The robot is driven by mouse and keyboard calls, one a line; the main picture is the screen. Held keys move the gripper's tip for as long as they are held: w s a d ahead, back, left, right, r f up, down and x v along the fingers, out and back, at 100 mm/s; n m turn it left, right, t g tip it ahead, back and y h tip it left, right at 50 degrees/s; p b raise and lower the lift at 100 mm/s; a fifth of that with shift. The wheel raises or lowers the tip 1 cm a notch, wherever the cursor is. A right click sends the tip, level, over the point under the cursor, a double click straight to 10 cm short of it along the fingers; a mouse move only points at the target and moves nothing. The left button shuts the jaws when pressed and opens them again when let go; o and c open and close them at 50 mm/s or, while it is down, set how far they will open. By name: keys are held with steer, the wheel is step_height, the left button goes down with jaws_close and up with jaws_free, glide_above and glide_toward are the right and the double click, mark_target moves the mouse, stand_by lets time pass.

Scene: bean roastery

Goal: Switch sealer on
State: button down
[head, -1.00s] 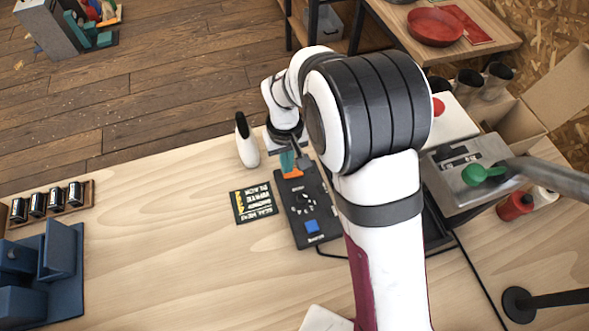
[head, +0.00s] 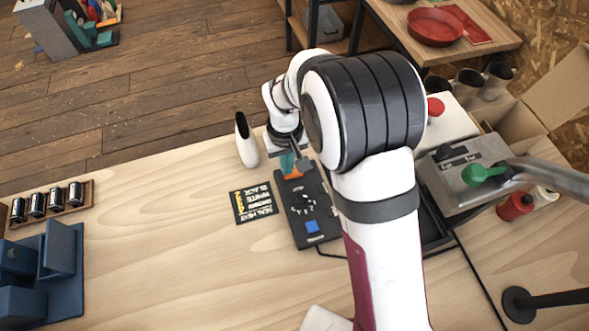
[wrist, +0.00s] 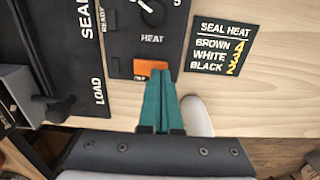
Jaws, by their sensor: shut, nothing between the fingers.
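The sealer's black control box (head: 305,207) lies on the wooden bench, left of my arm in the head view. It has a blue button (head: 312,226) at its near end and a dial in the middle. An orange switch (head: 293,175) sits at its far end and also shows in the wrist view (wrist: 150,67), below the HEAT dial (wrist: 152,10). My gripper (wrist: 160,72) is shut and empty, its teal fingertips at the orange switch and covering part of it. I cannot tell whether they touch it. The switch's position is unclear.
A SEAL HEAT card (head: 254,203) lies left of the box. A white bottle-like object (head: 246,140) stands close to my gripper. A black plate marked SEAL and LOAD (wrist: 65,55) adjoins the box. A grey metal unit with a green knob (head: 484,174) stands right of my arm.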

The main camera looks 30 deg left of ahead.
steer(key=shift+f, duration=0.55)
steer(key=shift+r, duration=3.5)
steer(key=shift+d+r, duration=0.15)
steer(key=shift+d, duration=0.05)
steer(key=d+r+m, duration=0.4)
steer(key=d+r, duration=0.2)
steer(key=d, duration=0.3)
steer(key=s+d+r+m+y, duration=0.1)
steer(key=s+d+r+m, duration=0.1)
steer(key=s+d+m, duration=0.3)
steer(key=s+d+r+m, duration=0.2)
steer(key=s+d+m, duration=0.3)
steer(key=s+d, duration=0.6)
steer(key=shift+s+d+m+y, duration=0.2)
steer(key=shift+s+m+y, duration=0.1)
steer(key=shift+s+y, duration=0.15)
